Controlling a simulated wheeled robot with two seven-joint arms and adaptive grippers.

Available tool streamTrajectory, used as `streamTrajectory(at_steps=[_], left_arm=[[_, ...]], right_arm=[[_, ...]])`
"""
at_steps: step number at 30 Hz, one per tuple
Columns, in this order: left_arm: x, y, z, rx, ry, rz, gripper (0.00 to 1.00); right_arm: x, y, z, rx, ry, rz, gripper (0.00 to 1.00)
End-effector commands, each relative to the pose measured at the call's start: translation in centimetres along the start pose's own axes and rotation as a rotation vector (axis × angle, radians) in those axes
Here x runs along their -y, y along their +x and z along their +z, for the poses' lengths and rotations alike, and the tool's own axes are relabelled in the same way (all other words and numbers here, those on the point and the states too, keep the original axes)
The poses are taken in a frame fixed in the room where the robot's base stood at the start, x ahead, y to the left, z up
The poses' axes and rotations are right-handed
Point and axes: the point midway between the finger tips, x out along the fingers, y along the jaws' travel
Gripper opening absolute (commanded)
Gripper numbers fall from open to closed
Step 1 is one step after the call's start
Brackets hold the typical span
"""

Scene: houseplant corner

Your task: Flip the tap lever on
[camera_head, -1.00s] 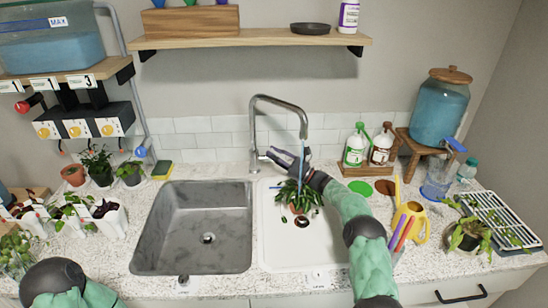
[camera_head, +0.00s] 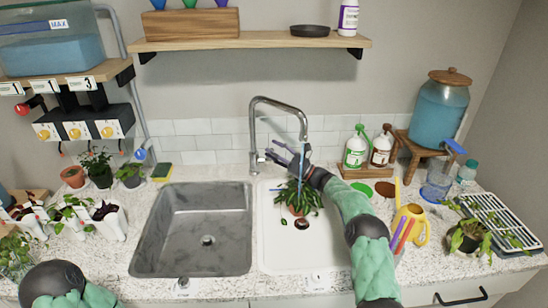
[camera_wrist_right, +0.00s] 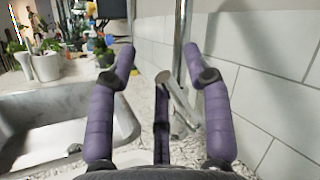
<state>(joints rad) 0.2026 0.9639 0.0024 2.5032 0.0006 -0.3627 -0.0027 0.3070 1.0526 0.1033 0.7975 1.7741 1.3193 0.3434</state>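The chrome tap (camera_head: 252,135) stands behind the sink, its spout arched over the right-hand white basin. A thin bluish streak (camera_head: 301,165), which looks like running water, hangs from the spout toward a potted plant (camera_head: 297,198). The tap lever (camera_head: 260,158) is low on the tap's base. My right gripper (camera_head: 276,153) reaches in behind the spout end, close to the lever. In the right wrist view its purple fingers are spread wide, with the chrome lever (camera_wrist_right: 176,96) between them; I cannot tell whether any finger touches it. My left gripper is out of view.
The grey basin (camera_head: 152,235) is empty on the left. Soap bottles (camera_head: 356,150) stand in a wooden caddy behind the right arm. A yellow watering can (camera_head: 411,225) stands close to the right of my arm. A shelf (camera_head: 250,42) crosses the wall above.

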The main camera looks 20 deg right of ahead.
Motion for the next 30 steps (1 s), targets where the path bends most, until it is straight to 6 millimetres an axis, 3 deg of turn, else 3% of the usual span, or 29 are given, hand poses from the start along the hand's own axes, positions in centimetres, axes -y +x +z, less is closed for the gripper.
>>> streamTrajectory(at_steps=[6, 12, 24, 29, 30], left_arm=[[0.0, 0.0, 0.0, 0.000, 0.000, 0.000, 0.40], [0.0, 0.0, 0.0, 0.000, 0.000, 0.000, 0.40], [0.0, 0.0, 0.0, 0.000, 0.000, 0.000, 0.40], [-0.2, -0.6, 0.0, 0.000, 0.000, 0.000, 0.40], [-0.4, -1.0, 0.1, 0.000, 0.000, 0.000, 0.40]], right_arm=[[2.3, 1.5, 3.4, 0.003, -0.004, -0.001, 0.49], [3.5, 2.4, 5.2, 0.001, -0.002, 0.000, 0.49], [3.9, 2.6, 5.8, 0.001, -0.001, 0.000, 0.49], [3.8, 2.5, 5.5, 0.000, 0.018, -0.004, 0.04], [3.7, 2.3, 5.4, 0.000, 0.032, -0.008, 0.00]])
